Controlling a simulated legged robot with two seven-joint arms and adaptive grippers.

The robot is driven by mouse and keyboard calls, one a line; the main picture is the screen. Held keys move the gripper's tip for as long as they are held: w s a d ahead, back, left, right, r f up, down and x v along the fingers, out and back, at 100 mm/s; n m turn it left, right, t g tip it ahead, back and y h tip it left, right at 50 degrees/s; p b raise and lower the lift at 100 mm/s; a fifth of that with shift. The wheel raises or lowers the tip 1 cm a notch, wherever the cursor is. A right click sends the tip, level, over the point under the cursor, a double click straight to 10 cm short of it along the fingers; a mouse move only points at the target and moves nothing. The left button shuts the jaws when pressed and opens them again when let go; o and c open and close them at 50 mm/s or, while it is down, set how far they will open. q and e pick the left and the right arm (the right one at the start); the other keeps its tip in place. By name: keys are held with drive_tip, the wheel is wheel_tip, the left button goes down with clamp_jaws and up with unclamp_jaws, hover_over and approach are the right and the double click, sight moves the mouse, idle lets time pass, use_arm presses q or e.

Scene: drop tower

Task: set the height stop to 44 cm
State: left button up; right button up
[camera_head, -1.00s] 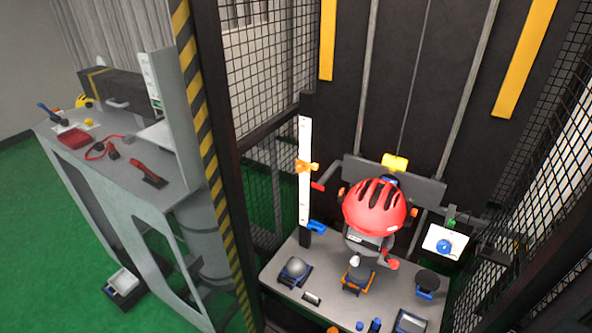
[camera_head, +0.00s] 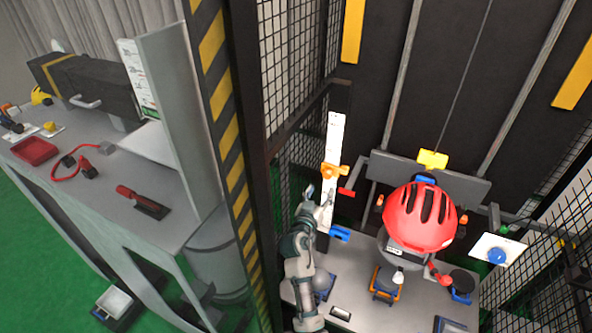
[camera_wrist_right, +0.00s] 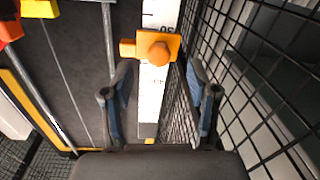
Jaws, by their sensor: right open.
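The height stop is an orange clamp (camera_head: 328,171) on a white vertical scale (camera_head: 334,135) at the left of the drop tower. In the right wrist view the orange stop (camera_wrist_right: 158,48) sits on the white scale (camera_wrist_right: 152,95), just beyond the fingertips and roughly between them. My right gripper (camera_head: 318,200) is just below and left of the stop in the head view. Its two fingers (camera_wrist_right: 158,75) are open and empty in the right wrist view. My left gripper is not in view.
A red helmet (camera_head: 418,217) on a headform stands right of the scale. A blue clamp (camera_head: 340,233) is low on the scale. Black mesh (camera_head: 290,75) and a striped post (camera_head: 218,80) border the left. A grey bench (camera_head: 90,190) with tools stands outside.

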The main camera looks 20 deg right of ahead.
sight(326, 177)
drive_tip(key=x, duration=0.4)
drive_tip(key=r+x, duration=0.1)
drive_tip(key=x, duration=0.1)
drive_tip(key=shift+w+p, duration=0.1)
drive_tip(key=shift+p, duration=0.2)
drive_tip(key=shift+w+d, duration=0.15)
drive_tip(key=shift+d, duration=0.3)
drive_tip(key=shift+a, duration=0.25)
drive_tip(key=c, duration=0.3)
drive_tip(key=shift+a+r, duration=0.1)
drive_tip(key=shift+r, duration=0.05)
clamp_jaws()
